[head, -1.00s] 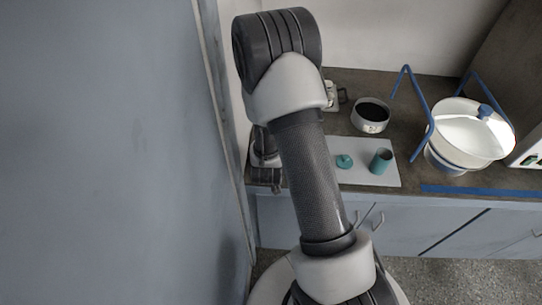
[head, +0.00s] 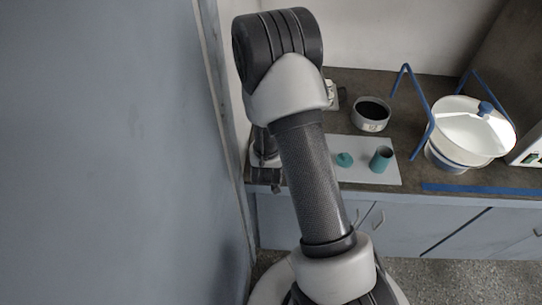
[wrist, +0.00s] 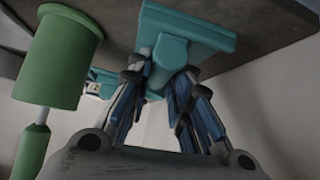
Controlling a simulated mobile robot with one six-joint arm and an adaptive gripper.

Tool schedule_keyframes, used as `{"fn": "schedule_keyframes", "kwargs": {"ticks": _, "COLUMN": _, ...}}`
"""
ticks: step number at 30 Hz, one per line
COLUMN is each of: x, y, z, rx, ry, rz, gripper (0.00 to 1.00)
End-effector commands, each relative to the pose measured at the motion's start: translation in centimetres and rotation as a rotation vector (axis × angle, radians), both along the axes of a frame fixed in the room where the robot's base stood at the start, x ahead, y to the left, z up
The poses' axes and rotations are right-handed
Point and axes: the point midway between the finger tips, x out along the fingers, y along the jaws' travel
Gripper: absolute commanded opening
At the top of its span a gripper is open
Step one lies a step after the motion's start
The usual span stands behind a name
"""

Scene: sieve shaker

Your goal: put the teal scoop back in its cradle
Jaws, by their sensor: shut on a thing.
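In the wrist view, my gripper (wrist: 163,72) is shut on a teal piece (wrist: 170,50), which I take to be the teal scoop. Its rounded part sits between the fingers, and a wide, flat teal block shows above it near a dark surface. I cannot tell whether that block is part of the scoop or its cradle, or whether it touches the dark surface. Another small teal part shows behind the left finger. In the head view my arm hides the gripper's fingers and the scoop; the cradle cannot be made out there.
A green-handled tool (wrist: 58,60) is close left of my gripper. On the counter, a pale mat (head: 352,174) holds a teal cup (head: 381,159) and a small teal disc (head: 344,159). Beyond are a dark-filled pan (head: 371,114) and a white lidded vessel (head: 470,131) with blue bars.

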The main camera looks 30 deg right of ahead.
Motion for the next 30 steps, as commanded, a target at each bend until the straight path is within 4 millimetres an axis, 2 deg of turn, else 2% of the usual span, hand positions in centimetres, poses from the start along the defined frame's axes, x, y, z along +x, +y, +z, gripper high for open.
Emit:
{"fn": "schedule_keyframes", "kwargs": {"ticks": 1, "x": -0.82, "y": 0.22, "z": -1.3, "rx": 0.012, "ry": 0.031, "rz": 0.0, "gripper": 0.0}}
{"fn": "schedule_keyframes", "kwargs": {"ticks": 6, "x": -0.87, "y": 0.21, "z": -1.32, "rx": 0.011, "ry": 0.033, "rz": -0.001, "gripper": 0.0}}
{"fn": "schedule_keyframes", "kwargs": {"ticks": 7, "x": -0.87, "y": 0.21, "z": -1.32, "rx": 0.011, "ry": 0.033, "rz": -0.001, "gripper": 0.2}}
{"fn": "schedule_keyframes", "kwargs": {"ticks": 17, "x": -1.02, "y": 0.2, "z": -1.39, "rx": 0.012, "ry": 0.036, "rz": -0.001, "gripper": 0.42}}
{"fn": "schedule_keyframes", "kwargs": {"ticks": 30, "x": -1.09, "y": 0.29, "z": -1.35, "rx": 0.013, "ry": 0.037, "rz": -0.001, "gripper": 0.43}}
